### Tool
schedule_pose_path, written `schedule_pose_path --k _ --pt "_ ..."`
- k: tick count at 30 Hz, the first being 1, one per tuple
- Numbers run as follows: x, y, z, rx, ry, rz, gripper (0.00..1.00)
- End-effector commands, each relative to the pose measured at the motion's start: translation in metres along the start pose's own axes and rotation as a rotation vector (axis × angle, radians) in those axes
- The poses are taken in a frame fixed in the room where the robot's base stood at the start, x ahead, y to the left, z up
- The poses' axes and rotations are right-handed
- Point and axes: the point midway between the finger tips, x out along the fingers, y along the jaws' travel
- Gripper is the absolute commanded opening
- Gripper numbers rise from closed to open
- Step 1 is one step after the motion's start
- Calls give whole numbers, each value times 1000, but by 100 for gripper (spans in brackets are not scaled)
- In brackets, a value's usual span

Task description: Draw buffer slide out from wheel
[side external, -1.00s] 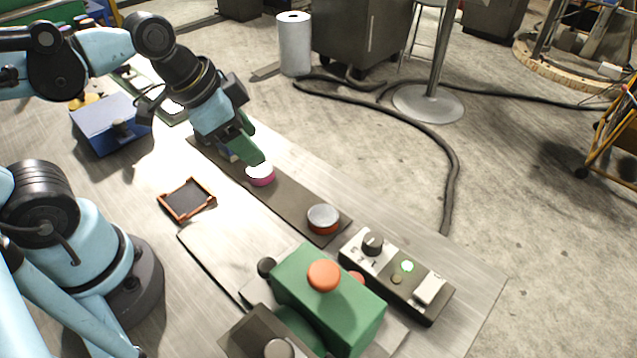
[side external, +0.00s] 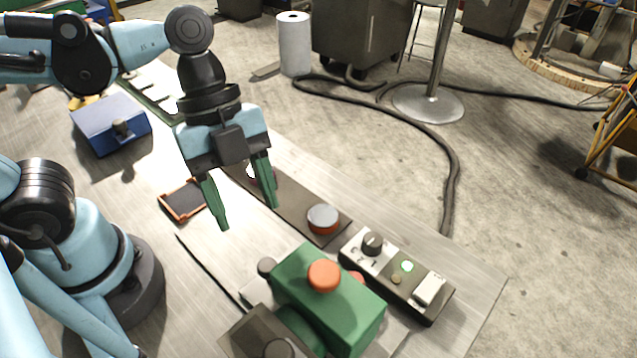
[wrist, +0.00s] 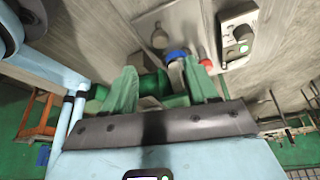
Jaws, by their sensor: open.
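My gripper (side external: 247,215) is open and empty, its two green fingers pointing down above the table, between the orange-framed tray and the dark strip. A green machine (side external: 345,305) with an orange knob on top (side external: 323,274) stands at the front, apart from my gripper. A rounded green part shows at its near side, beside a dark block (side external: 245,335) with a knob. I cannot tell for sure which parts are the buffer slide and wheel. In the wrist view, green machine parts (wrist: 150,84) show between my open fingers (wrist: 162,78), partly hidden, with a blue round part (wrist: 177,56) beyond.
A dark strip (side external: 298,203) carries a red puck with a grey top (side external: 323,217); another puck is mostly hidden behind my gripper. A control box (side external: 395,275) with a lit green button stands right of the machine. An orange-framed tray (side external: 182,203) and blue box (side external: 108,125) lie left.

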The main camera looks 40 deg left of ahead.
Motion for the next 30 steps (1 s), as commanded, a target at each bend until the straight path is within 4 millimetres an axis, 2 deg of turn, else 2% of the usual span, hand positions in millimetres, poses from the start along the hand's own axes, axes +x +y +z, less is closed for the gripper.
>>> schedule_pose_path --k 6,18,30 --pt "27 -1 0 0 -1 0 58" --pt "68 0 0 -1 -1 -1 58" --pt "92 0 0 -2 0 -2 58"
